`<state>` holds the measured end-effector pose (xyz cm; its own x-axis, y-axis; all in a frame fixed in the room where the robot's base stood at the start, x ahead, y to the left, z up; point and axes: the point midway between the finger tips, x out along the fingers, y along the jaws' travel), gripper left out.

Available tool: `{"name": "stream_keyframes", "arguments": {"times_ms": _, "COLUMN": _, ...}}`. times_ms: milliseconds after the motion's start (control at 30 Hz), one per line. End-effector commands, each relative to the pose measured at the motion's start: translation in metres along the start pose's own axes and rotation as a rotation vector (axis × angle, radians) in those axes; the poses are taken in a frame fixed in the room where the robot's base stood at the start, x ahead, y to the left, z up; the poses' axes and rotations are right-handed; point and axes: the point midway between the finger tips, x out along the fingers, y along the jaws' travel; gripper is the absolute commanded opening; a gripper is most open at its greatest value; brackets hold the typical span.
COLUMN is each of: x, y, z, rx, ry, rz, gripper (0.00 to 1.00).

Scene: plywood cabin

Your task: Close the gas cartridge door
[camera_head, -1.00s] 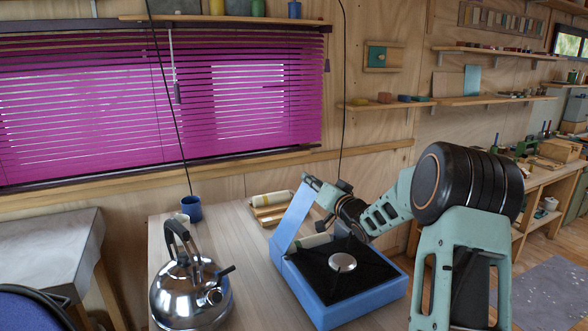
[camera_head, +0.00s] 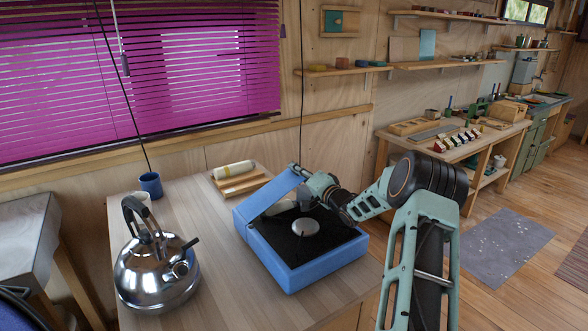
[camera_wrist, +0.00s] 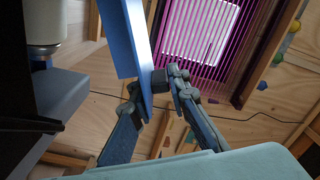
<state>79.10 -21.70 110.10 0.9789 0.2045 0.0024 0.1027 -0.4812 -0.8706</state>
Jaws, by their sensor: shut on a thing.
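A blue portable stove (camera_head: 300,280) with a black top and a round silver burner (camera_head: 305,227) stands on the wooden table. Its blue gas cartridge door (camera_head: 268,194) is raised at a slant over the left compartment. A white gas cartridge (camera_head: 279,207) shows partly beneath it. My gripper (camera_head: 299,172) is at the door's raised upper edge. In the wrist view, the door (camera_wrist: 136,45) passes between the fingers of my gripper (camera_wrist: 150,90), which is shut on it. The cartridge (camera_wrist: 45,25) appears at upper left there.
A shiny kettle (camera_head: 157,265) stands left of the stove. A blue mug (camera_head: 151,185) and a wooden rack (camera_head: 240,185) with a pale cylinder (camera_head: 234,170) are behind. Bare tabletop (camera_head: 205,215) lies between kettle and stove.

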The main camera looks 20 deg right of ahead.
Motion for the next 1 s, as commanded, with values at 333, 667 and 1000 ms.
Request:
{"name": "stream_keyframes", "arguments": {"times_ms": 333, "x": -0.0009, "y": 0.0048, "z": 0.001, "rx": -0.006, "ry": -0.002, "rz": 0.005, "gripper": 0.0}}
{"name": "stream_keyframes", "arguments": {"times_ms": 667, "x": -0.0006, "y": 0.0038, "z": 0.0009, "rx": -0.005, "ry": -0.002, "rz": 0.004, "gripper": 0.3}}
{"name": "stream_keyframes", "arguments": {"times_ms": 1000, "x": -0.0091, "y": 0.0026, "z": -0.0002, "rx": -0.004, "ry": -0.001, "rz": 0.002, "gripper": 0.3}}
